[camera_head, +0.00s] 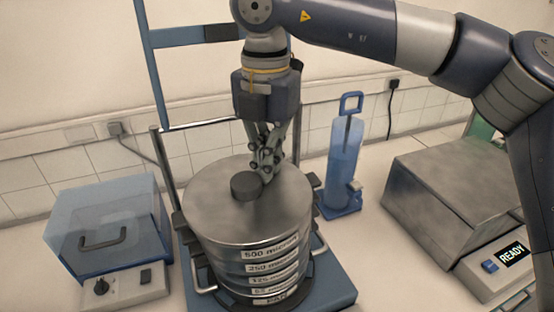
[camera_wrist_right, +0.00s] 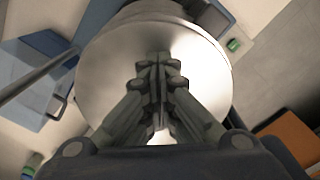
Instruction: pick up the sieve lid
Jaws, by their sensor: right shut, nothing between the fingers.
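The sieve lid (camera_head: 215,212) is a round grey metal disc with a dark round knob (camera_head: 246,186) on top. It lies flat on the sieve stack (camera_head: 262,262), whose labels include 500 and 250 micron. My right gripper (camera_head: 266,176) points down over the lid, its fingers shut and empty, with the tips just right of the knob in the head view. I cannot tell whether they touch the knob or lid. In the right wrist view the lid (camera_wrist_right: 105,75) lies behind the shut fingers (camera_wrist_right: 158,62), and the knob is hidden. My left gripper is not in view.
The stack stands on a blue shaker base (camera_head: 335,290) with upright posts (camera_head: 163,165). A clear blue-lidded box (camera_head: 108,225) is at left. Bench behind the bottle is clear.

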